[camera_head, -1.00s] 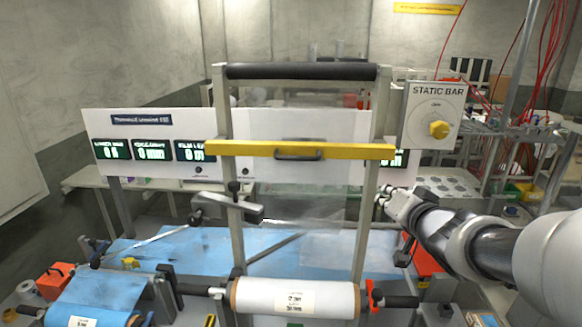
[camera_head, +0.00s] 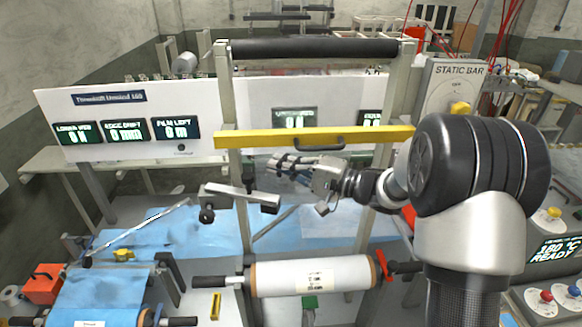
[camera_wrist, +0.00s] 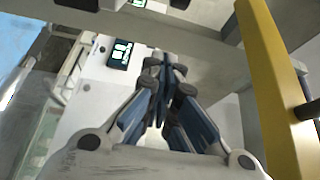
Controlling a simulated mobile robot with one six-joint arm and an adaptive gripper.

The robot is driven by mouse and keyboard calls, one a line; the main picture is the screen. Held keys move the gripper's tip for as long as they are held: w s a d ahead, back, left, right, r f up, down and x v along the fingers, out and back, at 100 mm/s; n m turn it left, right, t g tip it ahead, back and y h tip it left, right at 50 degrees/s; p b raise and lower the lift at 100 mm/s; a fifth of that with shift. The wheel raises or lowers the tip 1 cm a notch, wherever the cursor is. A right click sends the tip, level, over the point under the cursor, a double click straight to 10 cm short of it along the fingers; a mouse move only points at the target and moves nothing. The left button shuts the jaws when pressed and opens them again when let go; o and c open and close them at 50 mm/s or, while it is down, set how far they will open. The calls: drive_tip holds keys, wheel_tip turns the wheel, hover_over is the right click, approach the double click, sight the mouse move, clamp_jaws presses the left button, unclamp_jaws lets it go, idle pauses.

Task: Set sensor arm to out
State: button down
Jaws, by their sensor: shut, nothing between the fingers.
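The likely sensor arm is a short grey bar (camera_head: 240,196) with a black knob (camera_head: 207,216) at its left end. It sits at the left post of the frame, below the yellow bar. My gripper (camera_head: 276,166) is shut and empty. In the head view it appears above and slightly right of the grey bar, with a gap between them in the picture; the depth gap is hard to judge. The closed fingers also show in the wrist view (camera_wrist: 165,82), pointing toward the panel. I cannot clearly identify the sensor arm in the wrist view.
A yellow bar with a black handle (camera_head: 315,137) crosses the frame just above my gripper. A white film roll (camera_head: 280,278) lies below. A white panel with green displays (camera_head: 125,131) stands behind at left. The static bar box (camera_head: 455,90) is at right.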

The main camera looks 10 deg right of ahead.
sight(241, 190)
drive_tip(key=a, duration=0.1)
drive_tip(key=s+a, duration=0.1)
drive_tip(key=a, duration=0.2)
drive_tip(key=shift+s+a, duration=0.1)
drive_tip(key=shift+s, duration=0.3)
drive_tip(key=shift+s+a, duration=0.1)
drive_tip(key=shift+a, duration=0.05)
